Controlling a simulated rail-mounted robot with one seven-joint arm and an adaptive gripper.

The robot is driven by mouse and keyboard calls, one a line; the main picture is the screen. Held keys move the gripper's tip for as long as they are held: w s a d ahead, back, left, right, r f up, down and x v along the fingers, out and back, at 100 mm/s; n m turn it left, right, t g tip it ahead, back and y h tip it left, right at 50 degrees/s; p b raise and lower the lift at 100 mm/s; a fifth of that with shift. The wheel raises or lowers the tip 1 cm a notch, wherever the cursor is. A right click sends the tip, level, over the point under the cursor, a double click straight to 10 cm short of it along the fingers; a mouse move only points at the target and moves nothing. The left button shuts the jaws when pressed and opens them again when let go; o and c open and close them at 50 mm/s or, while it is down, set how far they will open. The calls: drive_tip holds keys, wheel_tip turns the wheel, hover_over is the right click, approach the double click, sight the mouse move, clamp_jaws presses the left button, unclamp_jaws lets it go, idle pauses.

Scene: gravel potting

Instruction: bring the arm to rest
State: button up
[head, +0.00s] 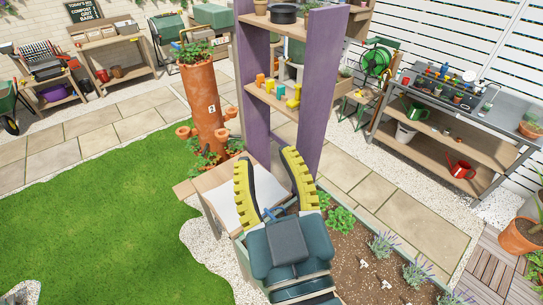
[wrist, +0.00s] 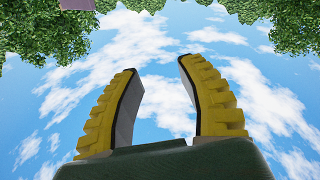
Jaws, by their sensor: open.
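My gripper (head: 266,170) has two yellow ribbed fingers on a dark green body. In the head view it is raised in front of the purple-sided shelf and over a small table (head: 198,192) with a white top sheet. The fingers are spread apart with nothing between them. In the wrist view the gripper (wrist: 155,75) points up at the sky, with both fingers apart and empty. The lower part of the table is hidden behind my arm.
The purple shelf (head: 326,85) stands close beyond the gripper. A terracotta tower planter (head: 203,100) stands left of it. A planting bed (head: 375,265) lies at the lower right. A workbench (head: 440,140) stands farther right. The lawn (head: 90,200) on the left is clear.

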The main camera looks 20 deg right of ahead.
drive_tip(key=s+r, duration=0.1)
drive_tip(key=s+r+m+t, duration=0.1)
drive_tip(key=r, duration=0.1)
drive_tip(key=s+r+m+t, duration=0.1)
drive_tip(key=r, duration=0.1)
drive_tip(key=shift+a, duration=0.25)
drive_tip(key=shift+f, duration=0.1)
wheel_tip(320, 180, up, 8)
drive_tip(key=r+p, duration=0.1)
drive_tip(key=p, duration=0.7)
wheel_tip(320, 180, down, 42)
drive_tip(key=b, duration=4)
drive_tip(key=shift+r+b, duration=0.15)
drive_tip(key=shift+b, duration=0.2)
